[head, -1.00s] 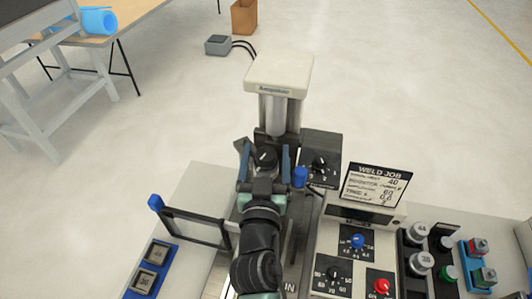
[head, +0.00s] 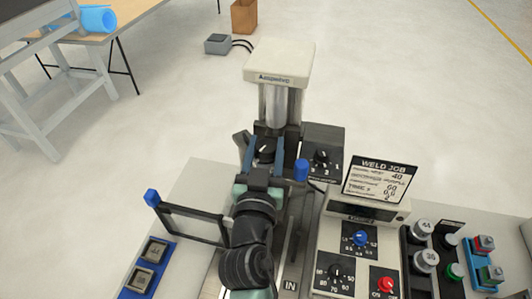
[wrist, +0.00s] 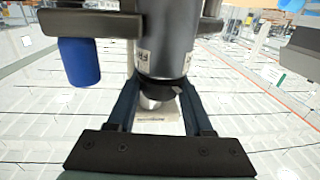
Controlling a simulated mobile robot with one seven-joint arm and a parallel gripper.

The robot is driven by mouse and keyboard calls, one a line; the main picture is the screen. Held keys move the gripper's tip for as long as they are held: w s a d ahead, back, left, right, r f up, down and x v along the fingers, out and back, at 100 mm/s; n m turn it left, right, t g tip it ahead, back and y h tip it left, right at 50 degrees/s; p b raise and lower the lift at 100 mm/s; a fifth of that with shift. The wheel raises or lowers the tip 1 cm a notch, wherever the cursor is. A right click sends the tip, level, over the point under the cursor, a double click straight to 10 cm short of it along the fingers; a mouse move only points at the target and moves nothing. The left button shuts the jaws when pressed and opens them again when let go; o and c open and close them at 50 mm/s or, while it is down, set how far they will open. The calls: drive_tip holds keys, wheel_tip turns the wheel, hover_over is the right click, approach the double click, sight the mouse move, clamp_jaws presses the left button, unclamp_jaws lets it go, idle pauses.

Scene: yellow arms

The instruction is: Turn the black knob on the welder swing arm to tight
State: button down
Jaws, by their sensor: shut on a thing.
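The black knob (head: 264,149) sits on the welder's swing arm, below the cream welder head (head: 279,62), with a small pale mark on top. My gripper (head: 264,155) has its two blue-grey fingers on either side of the knob and is shut on it. In the wrist view my gripper (wrist: 158,95) shows its fingers reaching toward a dark cylinder (wrist: 167,45) with a silver lower end. The knob's grip and its tight mark cannot be made out there.
A blue-capped lever (head: 301,170) stands close right of my gripper, beside a black selector box (head: 322,155). A control panel with a WELD JOB card (head: 380,180) is to the right. A black handle with a blue end (head: 152,197) is to the left.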

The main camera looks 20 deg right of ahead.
drive_tip(key=shift+f+h+b, duration=0.3)
drive_tip(key=shift+f+b, duration=0.05)
drive_tip(key=shift+b, duration=0.4)
drive_tip(key=shift+m+g+b, duration=0.3)
drive_tip(key=shift+m+b, duration=0.1)
drive_tip(key=shift+b, duration=0.35)
drive_tip(key=m+g+h+b, duration=0.1)
drive_tip(key=m+h+b, duration=0.1)
drive_tip(key=b, duration=0.3)
drive_tip(key=shift+r+g+h, duration=0.1)
drive_tip(key=shift+g+h, duration=0.3)
drive_tip(key=shift+h, duration=0.1)
drive_tip(key=m+g+h+b, duration=0.2)
drive_tip(key=b, duration=0.2)
drive_tip(key=shift+a+g+h, duration=0.1)
drive_tip(key=shift+g+h, duration=0.2)
drive_tip(key=shift+g, duration=0.1)
drive_tip(key=shift+r+m+g+h+b, duration=0.15)
drive_tip(key=shift+m+g+h+b, duration=0.55)
drive_tip(key=shift+m+g+b, duration=0.45)
drive_tip(key=shift+r+g, duration=0.1)
drive_tip(key=shift+g, duration=0.25)
drive_tip(key=shift+c, duration=1.5)
unclamp_jaws()
